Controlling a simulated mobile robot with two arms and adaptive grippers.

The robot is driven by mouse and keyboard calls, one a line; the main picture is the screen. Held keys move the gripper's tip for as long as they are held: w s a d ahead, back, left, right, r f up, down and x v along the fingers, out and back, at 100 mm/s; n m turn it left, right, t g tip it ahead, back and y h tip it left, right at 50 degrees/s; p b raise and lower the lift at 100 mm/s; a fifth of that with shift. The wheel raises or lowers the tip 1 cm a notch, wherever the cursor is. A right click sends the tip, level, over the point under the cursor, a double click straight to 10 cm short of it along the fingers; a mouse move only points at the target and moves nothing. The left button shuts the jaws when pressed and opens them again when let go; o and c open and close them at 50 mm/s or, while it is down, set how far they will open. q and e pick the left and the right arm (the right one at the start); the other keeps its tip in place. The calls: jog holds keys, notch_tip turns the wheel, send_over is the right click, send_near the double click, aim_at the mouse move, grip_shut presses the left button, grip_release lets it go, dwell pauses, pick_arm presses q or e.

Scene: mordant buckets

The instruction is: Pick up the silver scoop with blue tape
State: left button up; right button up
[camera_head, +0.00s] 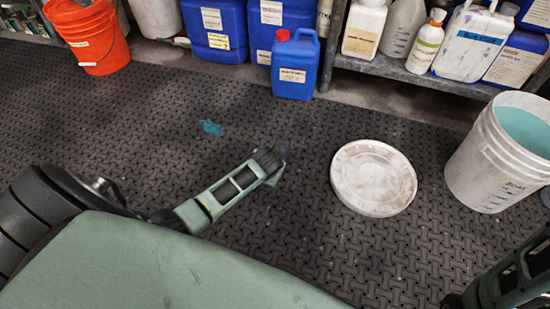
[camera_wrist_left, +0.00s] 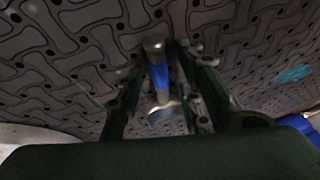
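The silver scoop with blue tape (camera_wrist_left: 161,78) shows in the left wrist view, its grey handle end towards the top and its shiny bowl below. It lies over the dark floor mat, between the two fingers of my left gripper (camera_wrist_left: 160,82). The fingers stand apart, with a gap visible on each side of the handle. In the head view my left gripper (camera_head: 272,161) reaches low over the mat and the scoop is hidden. Part of my right gripper (camera_head: 515,276) shows at the lower right edge; its fingertips cannot be made out.
A round white lid (camera_head: 374,178) lies on the mat right of my left gripper. A white bucket (camera_head: 500,152) with teal liquid stands at the right. An orange bucket (camera_head: 90,38), blue containers (camera_head: 296,65) and a loaded shelf (camera_head: 420,78) line the back.

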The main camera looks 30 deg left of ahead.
pick_arm(q)
jog(key=shift+c, duration=0.6)
grip_shut()
jog(key=shift+r, duration=0.1)
